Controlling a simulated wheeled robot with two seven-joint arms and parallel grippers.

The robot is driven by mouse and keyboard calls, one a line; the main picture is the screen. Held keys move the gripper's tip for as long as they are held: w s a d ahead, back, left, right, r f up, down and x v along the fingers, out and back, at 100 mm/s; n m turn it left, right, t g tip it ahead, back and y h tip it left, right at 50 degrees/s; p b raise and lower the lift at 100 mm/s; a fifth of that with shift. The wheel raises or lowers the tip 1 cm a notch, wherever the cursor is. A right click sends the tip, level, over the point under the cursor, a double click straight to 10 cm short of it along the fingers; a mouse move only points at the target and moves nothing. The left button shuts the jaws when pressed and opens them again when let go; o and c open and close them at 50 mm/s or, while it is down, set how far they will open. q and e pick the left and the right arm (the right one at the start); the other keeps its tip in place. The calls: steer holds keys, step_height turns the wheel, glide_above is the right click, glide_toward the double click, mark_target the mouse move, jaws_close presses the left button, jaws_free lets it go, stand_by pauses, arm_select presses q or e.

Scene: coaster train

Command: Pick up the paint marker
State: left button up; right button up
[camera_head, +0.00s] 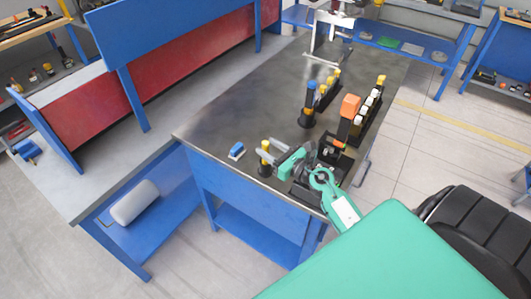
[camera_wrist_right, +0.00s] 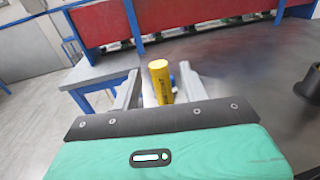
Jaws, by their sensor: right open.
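The paint marker looks like the upright yellow cylinder (camera_wrist_right: 160,80) with dark lettering in the right wrist view. In the head view it shows as a small yellow-topped upright piece (camera_head: 265,147) near the workbench's front-left edge. My right gripper (camera_head: 268,149) is open, with one finger on each side of the marker. In the wrist view the fingers (camera_wrist_right: 157,90) stand left and right of it. I cannot tell whether either finger touches it. The marker's lower part is hidden behind the gripper body in the wrist view. My left gripper is not in view.
The dark workbench top (camera_head: 225,105) is clear at the back left. A small blue and white item (camera_head: 236,151) lies left of the marker. A blue-capped black bottle (camera_head: 308,103), an orange-topped item (camera_head: 348,107) and a black tray (camera_head: 336,160) stand to the right.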

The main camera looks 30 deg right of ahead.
steer(key=shift+x, duration=1.15)
jaws_close()
